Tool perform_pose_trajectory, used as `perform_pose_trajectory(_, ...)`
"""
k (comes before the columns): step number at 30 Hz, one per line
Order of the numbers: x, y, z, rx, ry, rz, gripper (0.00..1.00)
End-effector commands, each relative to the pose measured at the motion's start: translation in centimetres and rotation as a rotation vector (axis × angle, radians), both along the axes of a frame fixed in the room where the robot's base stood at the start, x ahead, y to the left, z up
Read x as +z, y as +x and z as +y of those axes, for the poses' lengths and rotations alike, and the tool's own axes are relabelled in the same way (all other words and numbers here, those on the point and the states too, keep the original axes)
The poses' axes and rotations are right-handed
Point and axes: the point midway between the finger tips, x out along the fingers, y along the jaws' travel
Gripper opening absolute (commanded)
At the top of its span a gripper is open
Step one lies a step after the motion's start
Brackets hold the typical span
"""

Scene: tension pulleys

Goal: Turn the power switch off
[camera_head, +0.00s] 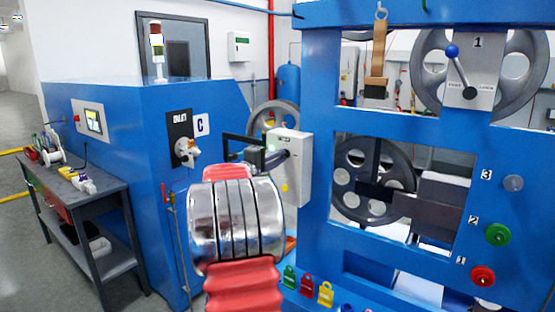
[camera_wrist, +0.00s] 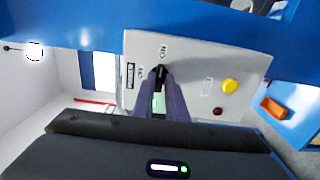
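The power switch is a small black knob (camera_wrist: 161,72) on a pale grey switch box, between the printed words ON and OFF. Its tip points toward ON. The switch box (camera_head: 293,180) stands between the blue cabinet and the blue frame; it also shows in the wrist view (camera_wrist: 200,55). My gripper (camera_wrist: 160,84) reaches the box face, its two dark fingers close together with the knob between their tips. They look shut on it, though contact is partly hidden. A green light (camera_wrist: 158,103) shows between the fingers. In the head view my gripper (camera_head: 268,158) is at the box's left side.
A yellow button (camera_wrist: 229,86) and a dark red one (camera_wrist: 217,111) are on the same box face. The blue cabinet (camera_head: 120,130) is on the left, with a tool bench (camera_head: 100,200) before it. The blue pulley frame (camera_head: 316,190) rises close on the right.

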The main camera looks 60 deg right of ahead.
Motion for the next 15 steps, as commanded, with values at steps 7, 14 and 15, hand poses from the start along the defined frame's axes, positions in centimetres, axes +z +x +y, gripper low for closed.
perform_pose_trajectory(7,-0.06,0.03,0.02,0.0,0.001,0.0,0.0)
perform_pose_trajectory(14,-0.14,0.09,0.16,0.001,0.002,0.003,0.0)
perform_pose_trajectory(15,-0.15,0.09,0.13,0.001,0.003,0.005,0.0)
